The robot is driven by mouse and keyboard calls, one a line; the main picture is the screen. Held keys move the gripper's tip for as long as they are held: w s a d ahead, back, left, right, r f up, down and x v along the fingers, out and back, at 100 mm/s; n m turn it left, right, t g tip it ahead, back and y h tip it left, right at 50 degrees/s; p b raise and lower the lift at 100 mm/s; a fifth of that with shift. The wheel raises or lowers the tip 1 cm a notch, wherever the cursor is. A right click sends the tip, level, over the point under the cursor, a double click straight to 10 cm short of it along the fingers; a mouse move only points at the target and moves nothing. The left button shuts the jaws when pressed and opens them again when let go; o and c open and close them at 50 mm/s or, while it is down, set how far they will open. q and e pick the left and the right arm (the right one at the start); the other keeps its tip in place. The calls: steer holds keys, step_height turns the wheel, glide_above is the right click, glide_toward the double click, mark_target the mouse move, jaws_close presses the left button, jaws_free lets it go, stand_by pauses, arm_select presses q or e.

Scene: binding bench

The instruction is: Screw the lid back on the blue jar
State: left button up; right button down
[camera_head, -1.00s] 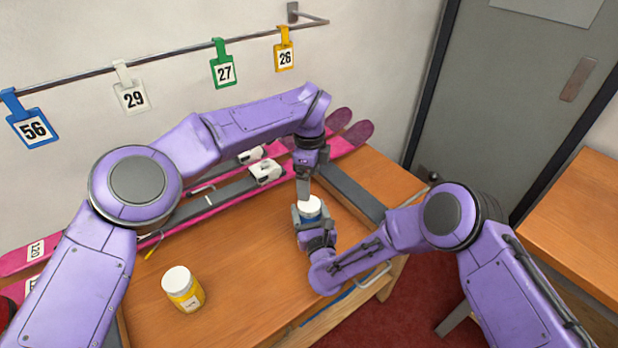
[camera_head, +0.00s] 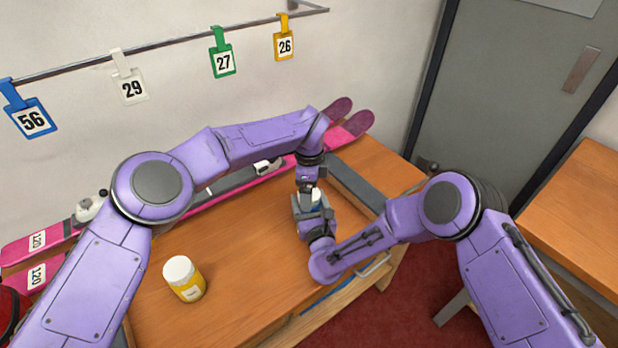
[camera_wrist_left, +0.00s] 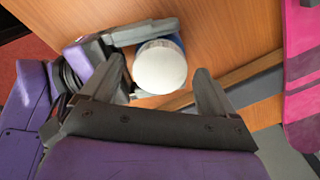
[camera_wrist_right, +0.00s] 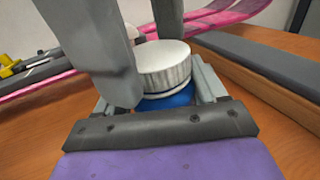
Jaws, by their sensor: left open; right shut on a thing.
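The blue jar (camera_wrist_right: 172,101) stands upright on the bench, with its white lid (camera_wrist_right: 163,66) on top. A thin pale rim shows under the lid, and I cannot tell how tightly it sits. My right gripper (camera_head: 312,208) is shut on the jar's body, low and from the side. My left gripper (camera_head: 309,187) comes from above and is open, its fingers on either side of the lid. In the left wrist view the round lid top (camera_wrist_left: 160,67) lies between the fingertips, with a gap visible on the right side. The arms partly hide the jar in the head view.
A yellow jar (camera_head: 184,279) with a white lid stands at the front left of the bench (camera_head: 245,240). Pink skis (camera_head: 345,135) lie along the back, near a grey bar (camera_head: 357,183). Numbered tags (camera_head: 222,62) hang from a wall rail. The bench's middle left is clear.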

arm_select(q)
steer(key=shift+f, duration=0.25)
steer(key=c, duration=1.1)
steer(key=m, duration=0.3)
steer(key=shift+c, duration=0.2)
steer(key=o, duration=1.2)
